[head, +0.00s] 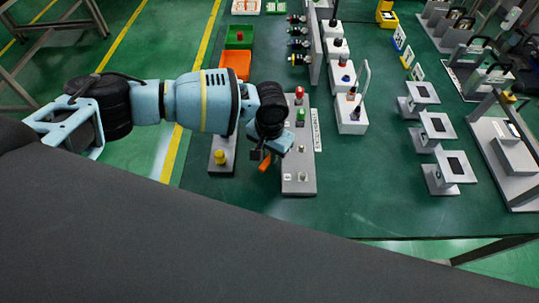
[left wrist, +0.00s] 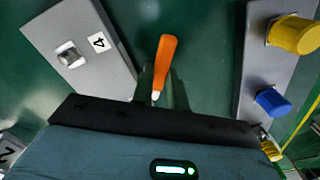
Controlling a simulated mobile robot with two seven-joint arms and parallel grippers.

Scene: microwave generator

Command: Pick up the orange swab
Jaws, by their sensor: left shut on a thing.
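The orange swab (left wrist: 165,58) sticks out from my left gripper (left wrist: 160,88) in the left wrist view, with its pale end between the fingers. My left gripper is shut on it. In the head view the orange swab (head: 265,163) shows just below my left gripper (head: 262,153), between two grey panels. The fingers are small there, partly hidden by the wrist. I cannot tell how high the swab is above the green table. My right gripper is not in view.
A grey panel (head: 298,175) with a red knob and a green part stands right beside the gripper. Another panel (head: 219,165) with a yellow knob (head: 220,156) is at its left. An orange bin (head: 236,64) is behind. Bare green table lies in front.

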